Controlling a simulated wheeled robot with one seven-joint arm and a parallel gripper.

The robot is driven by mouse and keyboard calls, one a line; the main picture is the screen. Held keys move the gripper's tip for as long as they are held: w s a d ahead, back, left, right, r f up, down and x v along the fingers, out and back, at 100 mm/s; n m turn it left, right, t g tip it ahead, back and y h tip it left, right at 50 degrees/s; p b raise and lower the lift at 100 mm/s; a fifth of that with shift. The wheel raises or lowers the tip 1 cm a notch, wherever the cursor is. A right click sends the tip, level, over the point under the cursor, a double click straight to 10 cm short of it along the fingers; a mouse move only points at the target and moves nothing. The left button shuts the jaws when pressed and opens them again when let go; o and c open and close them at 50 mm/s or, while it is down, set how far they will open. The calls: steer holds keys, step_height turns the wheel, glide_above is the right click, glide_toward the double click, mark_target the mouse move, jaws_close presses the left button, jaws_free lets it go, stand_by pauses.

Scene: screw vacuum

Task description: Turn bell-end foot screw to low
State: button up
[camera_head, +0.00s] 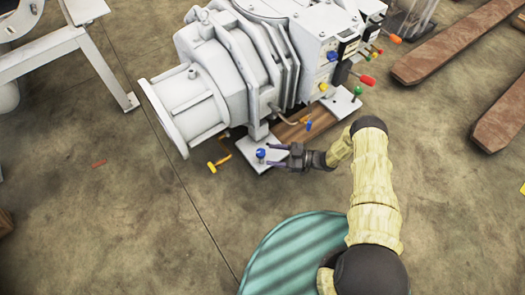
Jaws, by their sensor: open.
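The bell-end foot screw has a blue knob (261,153) and stands on a pale foot plate (265,164) at the near end of the grey-white vacuum machine (215,75). The bell-shaped flange (165,115) is above and left of it. My gripper (271,155) comes in from the right at low height, pointing left. Its two dark fingers are open and apart, with the tips close to the blue knob's right side. I cannot tell whether they touch the knob or reach around it. No marking for low shows at the screw.
A yellow-ended orange lever (212,168) sticks out left of the foot. A small blue handle (309,125) is close above my gripper. A green-knobbed screw (357,91) stands on another foot plate. Red and orange handles (367,79) project at right. Floor in front is clear.

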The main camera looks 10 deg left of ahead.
steer(key=d+p, duration=0.1)
steer(key=d, duration=0.8)
steer(key=shift+w+d+p, duration=0.35)
steer(key=shift+w+p, duration=0.05)
steer(key=shift+w, duration=0.05)
